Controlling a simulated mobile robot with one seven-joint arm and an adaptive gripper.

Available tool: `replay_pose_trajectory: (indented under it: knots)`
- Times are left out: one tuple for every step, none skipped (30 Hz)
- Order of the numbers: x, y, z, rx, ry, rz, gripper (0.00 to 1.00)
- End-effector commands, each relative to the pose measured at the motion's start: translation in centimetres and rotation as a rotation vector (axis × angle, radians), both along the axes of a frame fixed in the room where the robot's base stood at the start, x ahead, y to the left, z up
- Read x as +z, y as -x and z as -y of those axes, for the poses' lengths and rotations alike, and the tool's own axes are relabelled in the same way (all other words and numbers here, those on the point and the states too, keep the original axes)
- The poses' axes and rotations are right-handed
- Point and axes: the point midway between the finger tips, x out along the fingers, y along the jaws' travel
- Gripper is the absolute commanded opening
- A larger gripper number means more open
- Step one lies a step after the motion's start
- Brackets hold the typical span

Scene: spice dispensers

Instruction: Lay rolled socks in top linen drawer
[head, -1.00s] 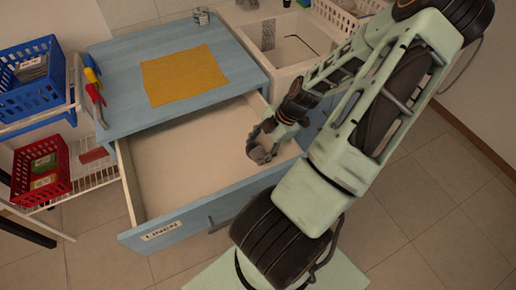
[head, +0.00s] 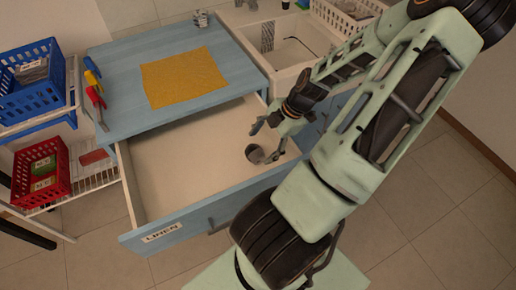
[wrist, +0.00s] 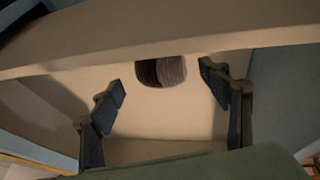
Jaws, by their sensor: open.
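The rolled socks (head: 255,153), a small grey bundle, lie on the floor of the open linen drawer (head: 190,160), near its right side. In the wrist view the socks (wrist: 162,72) show beyond the fingertips, their upper part cut off by the drawer's pale rim. My gripper (head: 266,142) is open over the right part of the drawer, close to the socks. In the wrist view my gripper's fingers (wrist: 161,77) stand wide apart with nothing between them. The socks look apart from both fingers there.
The drawer is otherwise empty, with free floor to the left. A yellow cloth (head: 184,77) lies on the blue cabinet top (head: 130,60). A sink (head: 290,45) stands behind right. Blue (head: 30,88) and red (head: 40,172) baskets are on a rack at left.

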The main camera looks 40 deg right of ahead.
Motion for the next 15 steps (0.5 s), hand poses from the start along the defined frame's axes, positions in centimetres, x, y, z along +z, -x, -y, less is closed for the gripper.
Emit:
replay_pose_trajectory:
  knots:
    - [1.4, 0.3, 0.6, -0.005, 0.004, 0.002, 0.7]
    - [2.0, 0.5, 0.8, -0.004, 0.004, 0.001, 0.7]
    - [2.7, 0.8, 1.1, -0.004, 0.005, 0.001, 0.7]
    - [3.3, 1.0, 1.3, -0.004, 0.004, 0.001, 0.7]
    - [3.9, 1.1, 1.5, -0.004, 0.005, 0.002, 0.7]
    - [4.6, 1.4, 1.7, -0.003, 0.004, 0.0, 0.7]
    - [5.1, 1.5, 1.9, -0.004, 0.005, 0.001, 0.7]
    - [5.5, 1.7, 2.0, -0.003, 0.004, 0.001, 0.7]
    - [6.0, 1.8, 2.3, -0.003, 0.004, 0.001, 0.7]
    - [6.3, 1.9, 2.4, -0.002, 0.003, 0.001, 0.7]
    - [6.6, 2.0, 2.4, -0.001, 0.002, 0.001, 0.7]
    - [6.9, 2.1, 2.5, -0.001, 0.002, 0.001, 0.7]
    - [7.1, 2.2, 2.6, -0.001, 0.002, 0.001, 0.7]
    - [7.3, 2.2, 2.7, -0.001, 0.002, 0.0, 0.7]
    - [7.4, 2.3, 2.7, -0.001, 0.001, 0.001, 0.7]
